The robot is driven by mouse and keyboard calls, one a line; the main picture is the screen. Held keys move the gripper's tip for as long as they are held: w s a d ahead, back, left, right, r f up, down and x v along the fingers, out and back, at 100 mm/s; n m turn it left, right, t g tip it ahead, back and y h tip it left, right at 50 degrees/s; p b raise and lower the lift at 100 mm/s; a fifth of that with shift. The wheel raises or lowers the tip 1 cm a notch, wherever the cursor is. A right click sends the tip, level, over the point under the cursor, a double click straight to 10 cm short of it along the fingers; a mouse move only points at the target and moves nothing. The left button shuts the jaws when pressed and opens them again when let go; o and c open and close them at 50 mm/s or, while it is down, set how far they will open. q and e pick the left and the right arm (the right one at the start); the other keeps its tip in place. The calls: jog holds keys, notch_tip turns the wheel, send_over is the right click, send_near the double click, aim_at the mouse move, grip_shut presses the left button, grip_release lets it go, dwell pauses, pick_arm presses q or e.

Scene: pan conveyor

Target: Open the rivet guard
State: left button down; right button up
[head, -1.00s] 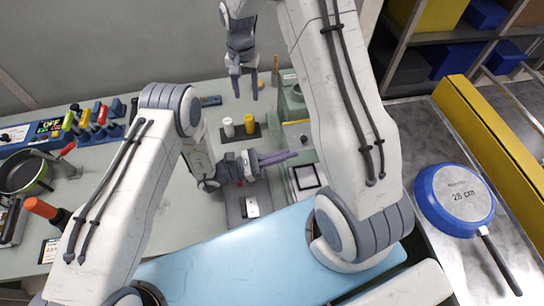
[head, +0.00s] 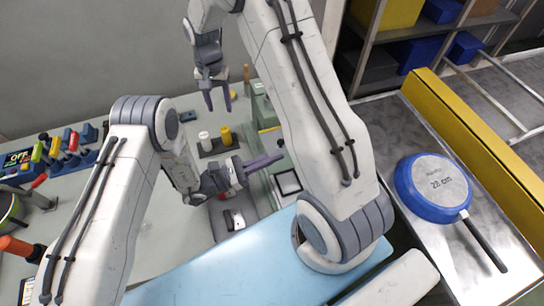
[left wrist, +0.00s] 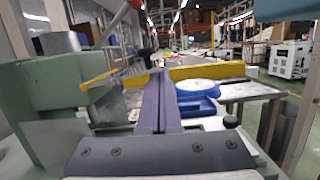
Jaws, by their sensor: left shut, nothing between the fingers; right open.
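The green riveting machine (head: 262,108) stands on the bench, partly hidden behind my arm in the head view. Its green body (left wrist: 75,85) fills the left of the left wrist view. A yellow bar (head: 270,129), seemingly the guard, shows beside it; a yellow piece also shows by the body in the left wrist view (left wrist: 100,79). My left gripper (head: 281,156) is shut and empty, its fingers pointing right close to the machine's front; contact with the bar cannot be told. My right gripper (head: 219,106) is open and empty, pointing down above the back of the bench.
White (head: 204,140) and yellow (head: 226,136) cylinders stand on a dark block. A framed white plate (head: 288,182) lies in front of the machine. A blue pan (head: 433,187) lies upside down on the metal conveyor (head: 380,125) at right, beside a yellow rail (head: 470,140).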

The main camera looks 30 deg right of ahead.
pick_arm(q)
jog(key=shift+a, duration=0.1)
jog(key=v, duration=0.9)
jog(key=shift+a, duration=0.45)
jog(key=shift+s+f, duration=0.1)
dwell(1.5)
